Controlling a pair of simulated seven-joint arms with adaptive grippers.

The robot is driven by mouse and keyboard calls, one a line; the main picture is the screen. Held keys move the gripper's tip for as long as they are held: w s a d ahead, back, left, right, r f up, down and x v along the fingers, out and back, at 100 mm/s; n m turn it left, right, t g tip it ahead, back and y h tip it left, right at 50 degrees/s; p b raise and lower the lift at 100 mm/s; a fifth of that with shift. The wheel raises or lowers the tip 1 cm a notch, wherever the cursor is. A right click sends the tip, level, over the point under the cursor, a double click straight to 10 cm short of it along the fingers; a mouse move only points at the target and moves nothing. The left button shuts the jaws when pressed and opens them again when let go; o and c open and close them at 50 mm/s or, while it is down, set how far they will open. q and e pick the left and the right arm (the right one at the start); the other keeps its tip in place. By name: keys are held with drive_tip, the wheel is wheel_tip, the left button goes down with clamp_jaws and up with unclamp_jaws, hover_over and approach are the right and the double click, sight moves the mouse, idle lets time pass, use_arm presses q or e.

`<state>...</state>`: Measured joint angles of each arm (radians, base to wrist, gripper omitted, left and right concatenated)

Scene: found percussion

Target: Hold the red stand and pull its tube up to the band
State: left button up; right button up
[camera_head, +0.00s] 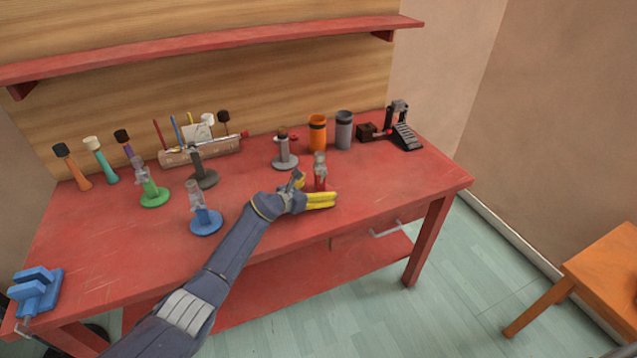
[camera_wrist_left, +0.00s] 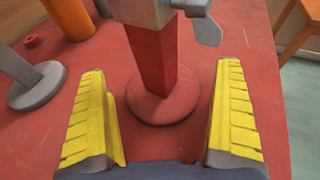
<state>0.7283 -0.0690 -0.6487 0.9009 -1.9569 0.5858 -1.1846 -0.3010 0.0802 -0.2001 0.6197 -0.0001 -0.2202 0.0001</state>
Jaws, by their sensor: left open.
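The red stand (camera_head: 321,184) is upright on the red table, right of the middle. In the left wrist view its round base and red post (camera_wrist_left: 155,75) show, with a grey clamp-like collar (camera_wrist_left: 160,10) around the top of the post. Its upper part is cut off there, so I cannot make out the tube's band. My left gripper (camera_head: 318,200) has yellow fingers and is open. In the left wrist view the fingers (camera_wrist_left: 165,115) lie to either side of the stand's base, apart from it. My right gripper is not in view.
Green (camera_head: 152,192), blue (camera_head: 205,220) and dark grey (camera_head: 203,178) stands are to the left. A grey stand (camera_head: 285,162), an orange cup (camera_head: 317,132) and a grey cup (camera_head: 344,130) are behind. A blue vise (camera_head: 36,290) is at the front left. The table's right front is clear.

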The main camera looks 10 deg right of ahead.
use_arm(q)
drive_tip(key=shift+w+d, duration=0.1)
idle(0.3)
drive_tip(key=shift+f, duration=0.1)
drive_tip(key=c, duration=1.5)
drive_tip(key=shift+f, duration=0.1)
drive_tip(key=shift+c, duration=0.7)
